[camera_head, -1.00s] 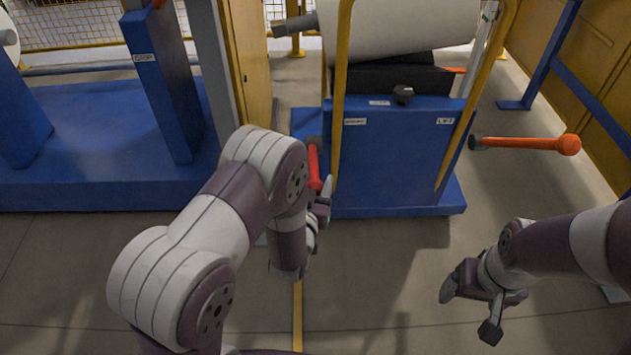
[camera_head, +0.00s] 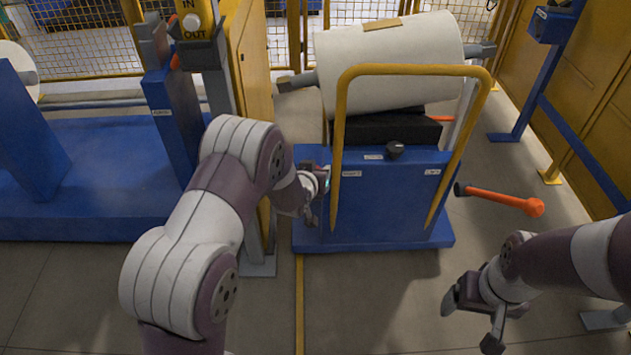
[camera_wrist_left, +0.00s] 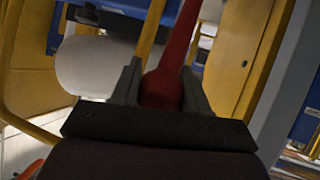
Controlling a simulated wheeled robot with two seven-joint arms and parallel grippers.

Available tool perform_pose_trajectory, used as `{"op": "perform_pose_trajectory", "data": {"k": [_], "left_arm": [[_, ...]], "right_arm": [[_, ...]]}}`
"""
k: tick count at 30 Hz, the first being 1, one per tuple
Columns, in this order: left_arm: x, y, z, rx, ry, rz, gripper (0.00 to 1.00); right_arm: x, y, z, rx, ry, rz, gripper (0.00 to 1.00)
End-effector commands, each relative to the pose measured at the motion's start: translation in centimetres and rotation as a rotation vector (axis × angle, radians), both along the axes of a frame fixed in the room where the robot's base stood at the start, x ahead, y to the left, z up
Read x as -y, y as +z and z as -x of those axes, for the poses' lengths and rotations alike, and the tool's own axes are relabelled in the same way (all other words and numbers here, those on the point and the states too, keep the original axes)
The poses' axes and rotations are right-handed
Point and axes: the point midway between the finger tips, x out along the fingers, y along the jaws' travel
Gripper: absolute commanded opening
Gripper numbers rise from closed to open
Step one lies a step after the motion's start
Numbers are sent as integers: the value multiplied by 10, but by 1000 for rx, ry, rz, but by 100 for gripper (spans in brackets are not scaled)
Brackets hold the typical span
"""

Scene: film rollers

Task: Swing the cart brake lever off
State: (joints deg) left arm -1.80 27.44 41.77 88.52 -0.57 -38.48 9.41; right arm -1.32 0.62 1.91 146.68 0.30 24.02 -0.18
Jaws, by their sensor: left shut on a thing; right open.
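The red brake lever (camera_wrist_left: 172,65) stands between the two fingers of my left gripper (camera_wrist_left: 165,88) in the left wrist view. In the head view my left gripper (camera_head: 317,192) is at the left edge of the blue cart (camera_head: 390,210), beside the upright of its yellow handle (camera_head: 338,140). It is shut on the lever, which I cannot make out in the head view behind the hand. My right gripper (camera_head: 472,318) is open and empty, low on the right, well in front of the cart and apart from it.
A large white roll (camera_head: 390,60) lies on top of the cart. A blue machine base (camera_head: 90,205) and grey post fill the left. Floor in front of the cart is clear.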

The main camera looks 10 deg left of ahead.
Motion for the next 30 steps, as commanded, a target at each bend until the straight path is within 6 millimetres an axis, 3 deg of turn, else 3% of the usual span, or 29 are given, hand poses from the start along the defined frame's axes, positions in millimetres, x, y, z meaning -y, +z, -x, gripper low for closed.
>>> {"op": "perform_pose_trajectory", "data": {"k": [18, 19, 20, 21, 30], "left_arm": [[-3, 2, -8, -2, 0, -1, 0], [-3, 2, -8, -2, 0, -1, 54], [-3, 2, -8, -2, 0, -1, 63], [-3, 2, -7, -2, 0, -1, 68], [-3, 4, -6, -1, 2, -1, 68]], "right_arm": [[0, 1, 0, 0, 0, 0, 83], [0, 1, 0, 0, 0, 0, 83], [0, 1, 0, 0, 0, 0, 83], [0, 1, 0, 0, 0, 0, 83], [0, 2, 0, 0, 0, 0, 83]]}}
